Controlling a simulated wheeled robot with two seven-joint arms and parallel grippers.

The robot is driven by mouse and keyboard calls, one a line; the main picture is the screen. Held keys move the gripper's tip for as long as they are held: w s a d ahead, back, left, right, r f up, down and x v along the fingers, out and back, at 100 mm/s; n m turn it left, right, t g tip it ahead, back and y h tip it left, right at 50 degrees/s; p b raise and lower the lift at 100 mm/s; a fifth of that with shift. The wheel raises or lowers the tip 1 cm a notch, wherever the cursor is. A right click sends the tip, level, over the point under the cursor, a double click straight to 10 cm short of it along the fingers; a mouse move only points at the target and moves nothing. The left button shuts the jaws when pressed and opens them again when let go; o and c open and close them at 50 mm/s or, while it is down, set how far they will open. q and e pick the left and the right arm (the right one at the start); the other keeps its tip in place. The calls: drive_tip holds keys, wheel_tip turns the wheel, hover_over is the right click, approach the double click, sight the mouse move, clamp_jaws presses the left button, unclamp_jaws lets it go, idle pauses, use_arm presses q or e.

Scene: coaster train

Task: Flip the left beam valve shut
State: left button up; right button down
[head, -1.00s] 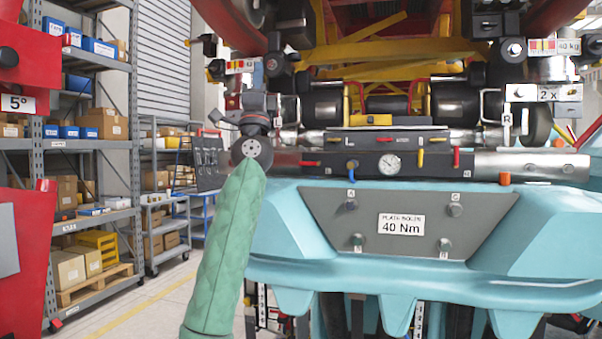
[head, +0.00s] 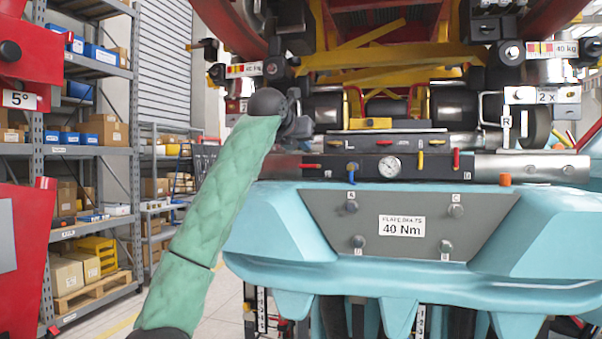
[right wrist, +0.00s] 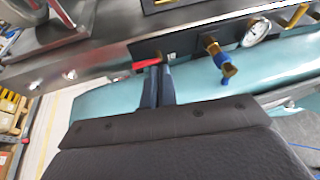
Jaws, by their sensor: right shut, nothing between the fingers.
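The beam carries a dark valve panel with a round gauge (head: 389,165). At the panel's left end a red lever (head: 310,166) lies roughly level; I take it for the left beam valve. It also shows as a red lever (right wrist: 145,64) in the right wrist view. My right gripper (head: 303,128) is partly hidden behind my arm's dark joint in the head view. In the right wrist view its fingers (right wrist: 155,82) are shut and empty, close below the red lever; I cannot tell whether they touch it. My left gripper is not in view.
A blue-tipped brass valve (right wrist: 220,62) sits right of the red lever. A yellow lever (head: 420,160) and another red lever (head: 456,158) are right of the gauge. The pale blue body (head: 262,225) juts out below the beam. Shelves (head: 100,150) stand at the left.

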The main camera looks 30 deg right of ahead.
sight(309, 166)
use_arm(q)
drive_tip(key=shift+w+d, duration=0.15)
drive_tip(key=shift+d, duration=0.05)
use_arm(e)
drive_tip(key=w+a+f+y, duration=0.1)
drive_tip(key=a+f+n+y, duration=0.1)
drive_tip(key=y, duration=0.1)
drive_tip(key=shift+w+a+f+t, duration=0.15)
drive_tip(key=shift+w+a+t, duration=0.15)
drive_tip(key=shift+w, duration=0.1)
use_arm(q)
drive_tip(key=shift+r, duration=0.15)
